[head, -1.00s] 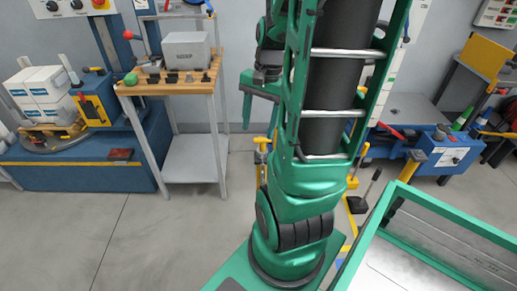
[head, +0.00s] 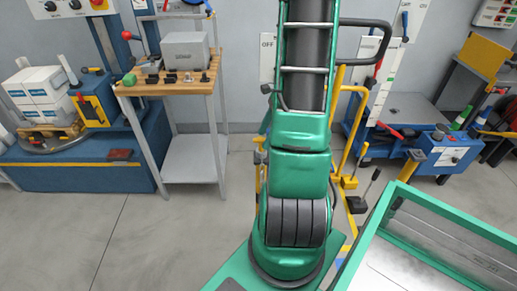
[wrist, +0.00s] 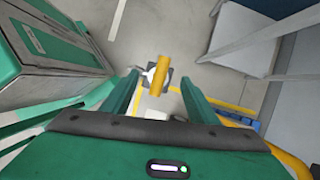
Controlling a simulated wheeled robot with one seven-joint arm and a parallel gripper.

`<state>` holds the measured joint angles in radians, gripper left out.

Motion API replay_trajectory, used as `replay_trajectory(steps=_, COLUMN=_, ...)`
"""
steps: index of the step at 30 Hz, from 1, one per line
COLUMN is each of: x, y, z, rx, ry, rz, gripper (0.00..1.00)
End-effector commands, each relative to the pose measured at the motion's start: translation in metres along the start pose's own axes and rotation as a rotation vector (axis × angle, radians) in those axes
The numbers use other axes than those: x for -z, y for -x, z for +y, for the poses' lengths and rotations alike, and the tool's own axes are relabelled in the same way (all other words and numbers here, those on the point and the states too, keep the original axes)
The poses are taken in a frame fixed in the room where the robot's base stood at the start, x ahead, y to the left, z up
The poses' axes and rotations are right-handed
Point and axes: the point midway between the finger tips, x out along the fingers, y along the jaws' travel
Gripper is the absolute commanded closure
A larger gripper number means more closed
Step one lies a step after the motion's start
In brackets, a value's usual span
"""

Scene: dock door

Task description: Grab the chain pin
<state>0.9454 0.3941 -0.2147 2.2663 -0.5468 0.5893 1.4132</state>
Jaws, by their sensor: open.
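In the wrist view, my gripper (wrist: 159,82) is open, its two green fingers apart. A yellow upright piece (wrist: 160,68) with a dark square plate around its foot shows between and beyond the fingertips. It may be the chain pin or the post that carries it; I cannot tell which. It does not look gripped, and I cannot judge its distance. In the head view, my green arm stands in the middle and hides the gripper. A yellow piece (head: 259,170) shows just left of my arm, partly hidden.
A wooden-topped bench (head: 170,87) stands at the left, with a blue machine (head: 90,172) beyond. Yellow rails (head: 340,125) and a blue-framed station (head: 435,155) stand at the right. A green-rimmed tray (head: 450,225) lies front right. Floor at the left front is clear.

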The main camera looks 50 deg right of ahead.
Motion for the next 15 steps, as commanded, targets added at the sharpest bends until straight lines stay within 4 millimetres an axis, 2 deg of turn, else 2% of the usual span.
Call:
replay_trajectory(steps=7, x=0.002, y=-0.017, z=0.001, rx=-0.003, ry=0.001, rz=-0.001, gripper=0.46)
replay_trajectory(steps=15, x=0.008, y=-0.052, z=0.001, rx=-0.003, ry=0.003, rz=0.0, gripper=0.46)
